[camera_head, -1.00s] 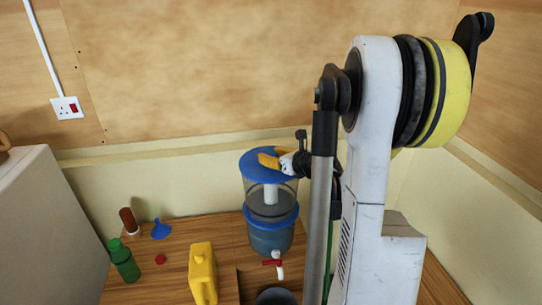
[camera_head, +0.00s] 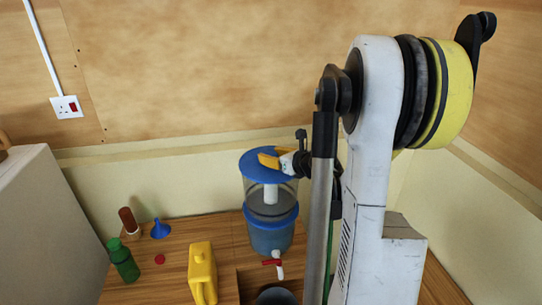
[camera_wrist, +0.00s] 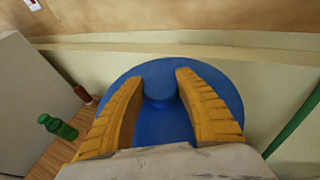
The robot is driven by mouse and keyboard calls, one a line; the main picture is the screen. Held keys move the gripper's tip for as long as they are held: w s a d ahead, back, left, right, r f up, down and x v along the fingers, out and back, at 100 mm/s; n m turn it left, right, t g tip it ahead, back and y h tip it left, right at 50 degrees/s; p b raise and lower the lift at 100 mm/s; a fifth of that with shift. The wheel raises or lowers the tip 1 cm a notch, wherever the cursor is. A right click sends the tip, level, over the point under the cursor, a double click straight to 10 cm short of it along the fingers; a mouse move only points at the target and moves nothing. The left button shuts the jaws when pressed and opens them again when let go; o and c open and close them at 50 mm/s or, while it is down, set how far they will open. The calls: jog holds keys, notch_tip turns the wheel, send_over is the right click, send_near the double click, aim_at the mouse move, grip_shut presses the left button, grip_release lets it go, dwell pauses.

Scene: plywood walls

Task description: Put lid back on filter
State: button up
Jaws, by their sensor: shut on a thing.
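The water filter (camera_head: 270,238) stands on the wooden worktop, with a clear upper part, a white candle inside and a blue lower part. Its round blue lid (camera_head: 252,168) is at the top of the clear part; I cannot tell whether its rim is fully seated. My gripper (camera_head: 270,160) comes in from the right over the lid. In the wrist view its yellow fingers (camera_wrist: 157,78) are closed on both sides of the lid's blue knob (camera_wrist: 159,70). The lid (camera_wrist: 222,88) spreads out around and beneath the fingers.
A yellow jug (camera_head: 202,272), green bottle (camera_head: 123,260), brown bottle (camera_head: 129,221), blue funnel (camera_head: 160,229) and red cap (camera_head: 159,259) stand left of the filter. A dark round container (camera_head: 276,296) is below the tap (camera_head: 278,267). Walls close off the back and right.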

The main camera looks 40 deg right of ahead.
jog(key=shift+f, duration=0.15)
jog(key=o, duration=1.4)
jog(key=v, duration=1.2)
